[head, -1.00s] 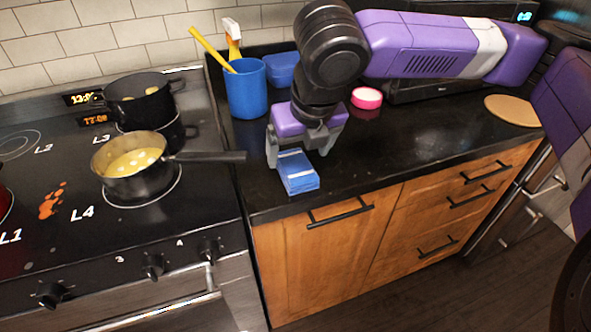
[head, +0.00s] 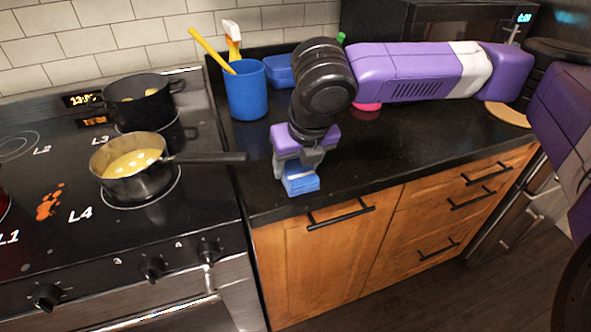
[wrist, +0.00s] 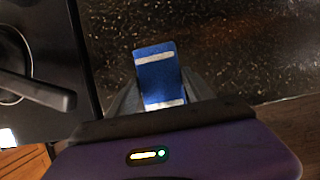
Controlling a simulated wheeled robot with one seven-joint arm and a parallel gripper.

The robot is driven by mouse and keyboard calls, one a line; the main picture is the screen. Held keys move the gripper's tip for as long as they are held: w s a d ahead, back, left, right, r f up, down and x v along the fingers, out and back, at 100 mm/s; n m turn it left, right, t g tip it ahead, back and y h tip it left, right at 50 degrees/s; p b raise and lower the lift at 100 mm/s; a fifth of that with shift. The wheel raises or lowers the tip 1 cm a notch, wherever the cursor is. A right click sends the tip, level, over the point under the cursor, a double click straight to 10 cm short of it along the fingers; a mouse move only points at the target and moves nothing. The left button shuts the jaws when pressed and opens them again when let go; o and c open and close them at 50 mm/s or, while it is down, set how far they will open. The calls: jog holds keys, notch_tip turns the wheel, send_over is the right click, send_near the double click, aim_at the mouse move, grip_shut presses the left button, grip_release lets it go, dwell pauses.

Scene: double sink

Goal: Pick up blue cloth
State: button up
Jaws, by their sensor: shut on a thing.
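The blue cloth (head: 300,184) is a small folded block with white stripes, at the front of the black counter just right of the stove. My gripper (head: 299,171) is above it with its fingers down, shut on the cloth. In the wrist view the cloth (wrist: 160,75) lies between the two grey fingers of my gripper (wrist: 162,98). The head view does not show clearly whether the cloth still touches the counter.
A pan with a long handle (head: 205,157) sits on the stove, its handle reaching toward the counter. A blue cup (head: 246,90) with utensils and a blue container (head: 279,70) stand behind. A pink item (head: 367,107) is partly hidden by my arm.

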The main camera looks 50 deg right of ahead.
jog(key=shift+c, duration=1)
